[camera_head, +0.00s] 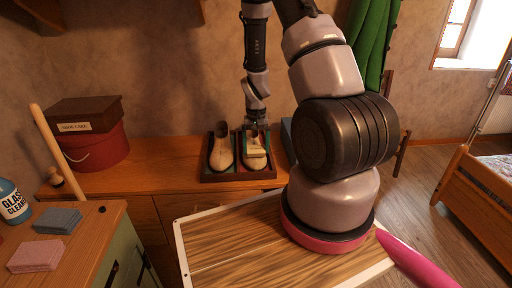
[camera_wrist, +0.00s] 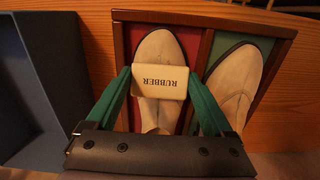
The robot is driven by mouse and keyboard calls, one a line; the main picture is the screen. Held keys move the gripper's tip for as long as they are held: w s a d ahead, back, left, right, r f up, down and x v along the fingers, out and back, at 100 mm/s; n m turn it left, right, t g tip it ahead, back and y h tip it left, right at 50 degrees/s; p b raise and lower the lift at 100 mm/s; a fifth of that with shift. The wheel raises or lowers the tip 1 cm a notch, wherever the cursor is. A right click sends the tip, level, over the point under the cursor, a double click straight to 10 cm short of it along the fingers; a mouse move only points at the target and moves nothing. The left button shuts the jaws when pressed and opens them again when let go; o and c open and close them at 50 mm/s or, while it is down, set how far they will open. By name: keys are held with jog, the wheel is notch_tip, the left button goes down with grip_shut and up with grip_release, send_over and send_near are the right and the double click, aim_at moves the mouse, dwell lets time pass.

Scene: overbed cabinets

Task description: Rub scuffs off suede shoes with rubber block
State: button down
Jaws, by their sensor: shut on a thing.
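Two beige suede shoes stand in a dark wooden tray (camera_head: 235,177) on the dresser top. The left shoe (camera_head: 221,152) is uncovered in the head view. The right shoe (camera_head: 254,163) is under my gripper (camera_head: 255,140). In the wrist view my gripper (camera_wrist: 160,84) has green fingers shut on a cream rubber block (camera_wrist: 160,82) marked RUBBER. The block lies over the upper part of one shoe (camera_wrist: 158,48), on the tray's red side; contact cannot be told for sure. The other shoe (camera_wrist: 232,82) is on the green side. Scuffs are too small to make out.
A red round box (camera_head: 98,149) and a brown SHOE CARE box (camera_head: 86,113) stand at the back left of the dresser (camera_head: 160,165). A dark blue open box (camera_wrist: 45,85) is beside the tray. Folded cloths (camera_head: 57,221) and a glass cleaner bottle (camera_head: 13,201) are at near left.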

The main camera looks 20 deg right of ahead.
aim_at(256, 153)
jog(key=shift+w+f, duration=0.25)
jog(key=shift+f, duration=0.4)
jog(key=shift+s, duration=0.1)
jog(key=shift+s+a+f, duration=0.2)
jog(key=shift+s+f, duration=0.05)
jog(key=shift+s, duration=0.4)
jog(key=shift+s+a+f, duration=0.2)
jog(key=shift+s, duration=0.45)
jog(key=shift+s+a+f, duration=0.2)
jog(key=shift+s+f, duration=0.05)
jog(key=shift+s, duration=0.4)
jog(key=shift+w+d+r, duration=0.2)
jog(key=shift+w+r, duration=0.05)
jog(key=shift+w, duration=0.4)
jog(key=shift+w+d+r, duration=0.25)
jog(key=shift+w, duration=0.45)
jog(key=shift+w+d+r, duration=0.2)
jog(key=shift+w+r, duration=0.05)
jog(key=shift+w, duration=0.4)
jog(key=shift+s+a+r, duration=0.1)
jog(key=shift+s+r, duration=0.25)
jog(key=shift+r, duration=0.6)
jog(key=shift+s+a+r, duration=0.15)
jog(key=shift+s+r, duration=0.15)
jog(key=shift+r, duration=0.65)
jog(key=shift+s+a+r, duration=0.1)
jog(key=shift+s+r, duration=0.25)
jog(key=shift+r, duration=0.6)
jog(key=shift+r, duration=0.1)
